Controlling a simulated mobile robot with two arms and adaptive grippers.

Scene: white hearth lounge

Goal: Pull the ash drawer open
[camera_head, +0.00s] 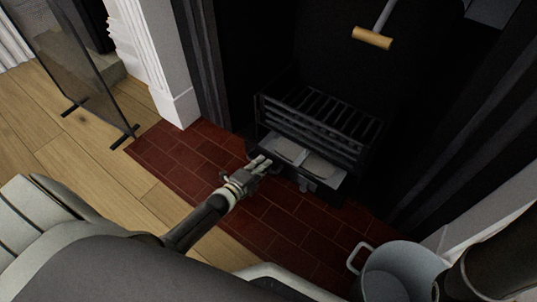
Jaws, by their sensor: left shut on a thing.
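The ash drawer (325,170) sits low under the black fire grate (325,122) in the hearth opening. Pale grey surfaces show inside it, forward of the grate bars, so it stands at least partly out. My left gripper (263,162) is shut at the drawer's front, on its handle, toward the left end. The fingers hide most of the handle. My right gripper is not in view.
Red hearth tiles (290,222) in front of the drawer are clear. A grey metal bucket (400,272) stands at the lower right. A dark mesh screen (72,55) is at the upper left. A wooden-ended tool (372,38) hangs above the grate.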

